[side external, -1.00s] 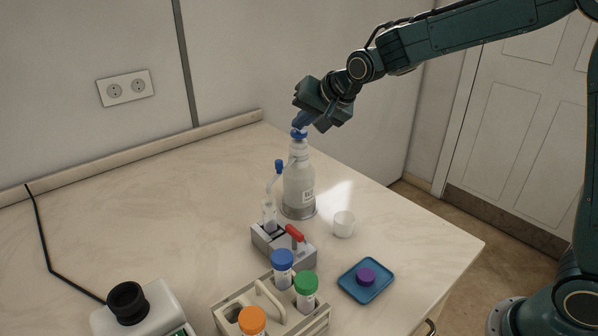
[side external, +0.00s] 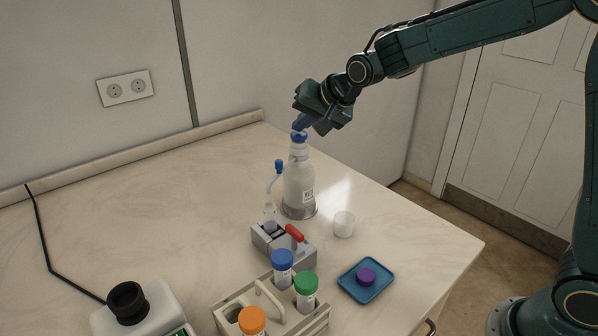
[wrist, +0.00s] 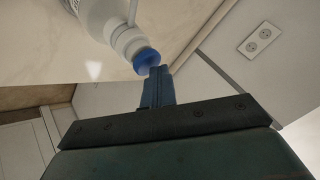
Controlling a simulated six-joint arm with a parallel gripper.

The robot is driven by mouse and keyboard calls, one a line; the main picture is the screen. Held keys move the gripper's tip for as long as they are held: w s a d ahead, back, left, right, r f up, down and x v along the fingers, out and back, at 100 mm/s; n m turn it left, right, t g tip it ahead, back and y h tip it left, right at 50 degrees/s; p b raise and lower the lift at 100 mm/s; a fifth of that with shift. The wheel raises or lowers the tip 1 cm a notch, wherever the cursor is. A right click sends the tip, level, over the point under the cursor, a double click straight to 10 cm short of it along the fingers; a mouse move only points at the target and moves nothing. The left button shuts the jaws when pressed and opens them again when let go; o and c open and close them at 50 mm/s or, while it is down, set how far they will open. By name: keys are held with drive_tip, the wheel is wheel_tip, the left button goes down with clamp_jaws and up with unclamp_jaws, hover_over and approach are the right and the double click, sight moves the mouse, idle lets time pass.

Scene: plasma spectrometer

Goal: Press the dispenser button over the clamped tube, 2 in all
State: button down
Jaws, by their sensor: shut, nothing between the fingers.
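The dispenser bottle (side external: 299,188) stands upright on the table, white and translucent, with a blue button (side external: 299,137) on top. The tube stands in the grey clamp (side external: 283,247), which has a red lever (side external: 295,233). My gripper (side external: 301,124) is shut and empty, its fingertips at the blue button from above. In the wrist view the closed fingers (wrist: 157,72) meet or nearly meet the button (wrist: 146,59); exact contact is hard to tell.
A rack (side external: 228,312) holds tubes with blue, green and orange caps at the front. A small white cup (side external: 344,224) stands right of the clamp. A blue tray (side external: 365,292) holds a purple cap (side external: 366,275). A device (side external: 140,312) with a black top sits front left.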

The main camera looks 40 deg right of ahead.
drive_tip(key=shift+r, duration=1.2)
drive_tip(key=shift+r, duration=0.15)
drive_tip(key=shift+r, duration=2.35)
idle(0.8)
wheel_tip(320, 180, up, 4)
drive_tip(key=shift+f, duration=0.1)
drive_tip(key=shift+f, duration=0.15)
idle(0.5)
hover_over(302, 135)
drive_tip(key=shift+s+f, duration=0.1)
drive_tip(key=shift+f, duration=4.15)
